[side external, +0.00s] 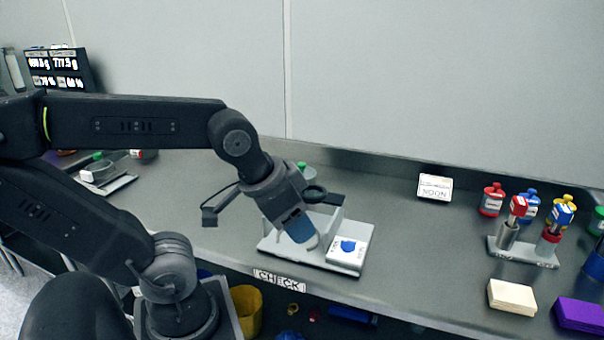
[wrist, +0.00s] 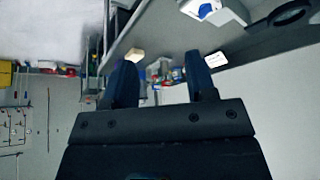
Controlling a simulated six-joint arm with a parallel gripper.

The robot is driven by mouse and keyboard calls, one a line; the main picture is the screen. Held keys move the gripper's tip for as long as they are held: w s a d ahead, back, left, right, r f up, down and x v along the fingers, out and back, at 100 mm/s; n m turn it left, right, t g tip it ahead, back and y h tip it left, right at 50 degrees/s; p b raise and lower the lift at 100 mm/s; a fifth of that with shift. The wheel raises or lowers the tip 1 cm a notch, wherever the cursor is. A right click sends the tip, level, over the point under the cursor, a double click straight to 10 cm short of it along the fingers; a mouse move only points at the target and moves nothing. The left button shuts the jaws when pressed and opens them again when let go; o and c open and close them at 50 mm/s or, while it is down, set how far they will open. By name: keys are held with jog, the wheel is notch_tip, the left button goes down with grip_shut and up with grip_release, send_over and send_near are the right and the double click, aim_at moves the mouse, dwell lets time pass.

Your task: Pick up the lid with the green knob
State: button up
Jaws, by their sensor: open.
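Two green knob-like tops show in the side external view. One green top (side external: 302,165) sits behind my wrist, above a pale, clear-looking round vessel that my wrist mostly hides. Another green top (side external: 97,156) is at the far left, by a grey round dish on a flat plate. I cannot tell for certain which one belongs to the lid. My gripper (side external: 312,241) points down over a white device, with its blue fingers partly overlapping in this view. In the wrist view my gripper (wrist: 163,80) has two dark blue fingers apart with nothing between them.
The white device (side external: 285,252) with a blue-marked panel (side external: 347,250) stands near the counter's front edge. The counter between device and rack is clear.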

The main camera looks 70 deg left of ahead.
jog(key=shift+o, duration=0.5)
jog(key=w+a+r+m+g+y, duration=0.2)
jog(key=w+a+r+m, duration=0.25)
jog(key=w+a, duration=0.4)
jog(key=m+g+y, duration=0.3)
jog(key=m+g, duration=0.2)
jog(key=m, duration=0.6)
send_over(302, 164)
jog(key=d, duration=0.3)
notch_tip(302, 164, down, 12)
jog(key=shift+a+f, duration=0.15)
jog(key=shift+f, duration=0.05)
jog(key=shift+w+x, duration=0.2)
jog(key=shift+x, duration=1.3)
jog(key=shift+w+x, duration=0.15)
jog(key=shift+x, duration=1.4)
jog(key=shift+w+a+r, duration=0.1)
jog(key=shift+a, duration=0.05)
